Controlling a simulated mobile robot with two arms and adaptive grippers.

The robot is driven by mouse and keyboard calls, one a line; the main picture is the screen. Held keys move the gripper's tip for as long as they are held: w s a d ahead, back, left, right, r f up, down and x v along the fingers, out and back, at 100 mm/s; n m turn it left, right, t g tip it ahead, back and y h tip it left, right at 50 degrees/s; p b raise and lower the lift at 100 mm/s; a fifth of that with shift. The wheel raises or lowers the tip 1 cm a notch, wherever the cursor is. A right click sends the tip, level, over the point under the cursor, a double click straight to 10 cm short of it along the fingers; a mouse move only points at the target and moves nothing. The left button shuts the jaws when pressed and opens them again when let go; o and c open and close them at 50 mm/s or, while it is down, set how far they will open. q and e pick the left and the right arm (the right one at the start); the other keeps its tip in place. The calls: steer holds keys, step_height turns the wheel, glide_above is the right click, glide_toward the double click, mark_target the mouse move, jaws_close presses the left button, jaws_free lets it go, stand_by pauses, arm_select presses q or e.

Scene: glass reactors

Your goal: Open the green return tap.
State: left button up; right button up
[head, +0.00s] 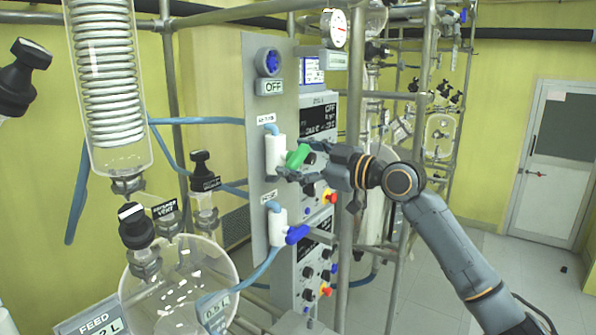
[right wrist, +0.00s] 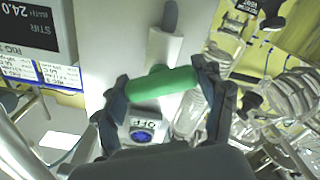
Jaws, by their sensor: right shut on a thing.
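The green return tap (head: 298,155) is a green lever on a white valve body (head: 275,156), on the upper part of a grey panel. In the head view the lever points right and slightly up, across the pipe line. My right gripper (head: 296,160) is shut on the green lever, and its fingers partly hide it. In the right wrist view the green lever (right wrist: 162,83) lies between the two fingers (right wrist: 160,92), with the white valve body (right wrist: 163,50) behind it. My left gripper is not in view.
A blue lever (head: 297,234) on a second white valve sits below on the same panel (head: 257,215). A blue knob (head: 269,62) labelled OFF is above. Glass vessels (head: 180,290) stand at left. A steel post (head: 354,120) rises close to my right gripper.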

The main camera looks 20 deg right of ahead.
steer(key=n+b, duration=0.1)
steer(key=n, duration=0.1)
steer(key=shift+f+n, duration=0.1)
steer(key=shift+n, duration=0.3)
steer(key=n+b, duration=0.1)
steer(key=n, duration=0.1)
steer(key=shift+n+b, duration=0.3)
steer(key=shift+n, duration=0.1)
steer(key=n+b, duration=0.1)
steer(key=n, duration=0.4)
steer(key=shift+n, duration=0.3)
steer(key=o, duration=1.2)
steer(key=v, duration=1.2)
